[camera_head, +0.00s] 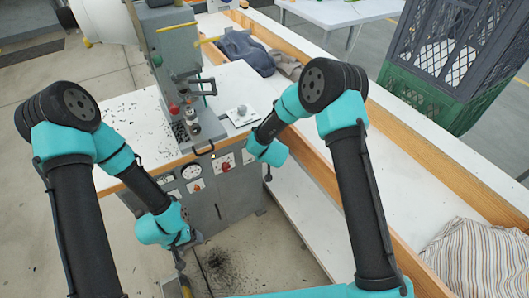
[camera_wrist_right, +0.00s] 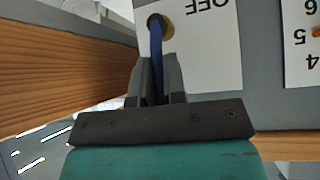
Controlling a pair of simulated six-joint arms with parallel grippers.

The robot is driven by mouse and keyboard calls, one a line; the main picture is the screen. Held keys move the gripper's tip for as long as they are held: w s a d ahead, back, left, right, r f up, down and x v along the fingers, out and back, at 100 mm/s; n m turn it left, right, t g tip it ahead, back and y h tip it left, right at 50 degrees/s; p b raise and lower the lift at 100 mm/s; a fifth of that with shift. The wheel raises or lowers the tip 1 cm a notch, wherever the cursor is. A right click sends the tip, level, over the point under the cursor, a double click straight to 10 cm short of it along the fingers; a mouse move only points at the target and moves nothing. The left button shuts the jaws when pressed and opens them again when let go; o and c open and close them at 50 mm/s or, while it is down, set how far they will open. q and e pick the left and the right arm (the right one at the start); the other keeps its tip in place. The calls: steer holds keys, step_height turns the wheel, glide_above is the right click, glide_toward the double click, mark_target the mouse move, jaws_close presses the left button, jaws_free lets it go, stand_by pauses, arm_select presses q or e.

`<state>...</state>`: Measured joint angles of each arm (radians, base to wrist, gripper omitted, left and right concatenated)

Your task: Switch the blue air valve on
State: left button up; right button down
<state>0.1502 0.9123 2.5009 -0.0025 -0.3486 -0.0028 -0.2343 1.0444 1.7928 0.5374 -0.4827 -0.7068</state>
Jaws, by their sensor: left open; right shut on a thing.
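The blue air valve shows in the right wrist view as a blue lever (camera_wrist_right: 156,42) on a brass-coloured pivot, in front of a white plate (camera_wrist_right: 212,50) whose "OFF" lettering reads upside down. My right gripper (camera_wrist_right: 157,75) is shut on the lever's free end. In the head view my right gripper (camera_head: 268,175) is at the right part of the press cabinet's front (camera_head: 228,198); the lever cannot be made out there. My left gripper (camera_head: 181,262) is open, low in front of the cabinet's left part, and holds nothing that I can see.
The grey press (camera_head: 178,62) stands on the white-topped cabinet. A numbered dial card (camera_wrist_right: 301,42) is right of the plate in the wrist view. A wood-edged bench (camera_head: 305,215) runs close along the right. Green and grey crates (camera_head: 420,95) and a striped cloth (camera_head: 470,255) lie farther right.

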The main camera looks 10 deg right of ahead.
steer(key=c, duration=1.2)
jaws_free()
steer(key=shift+s, duration=0.1)
steer(key=v, duration=1.7)
steer(key=shift+r, duration=0.2)
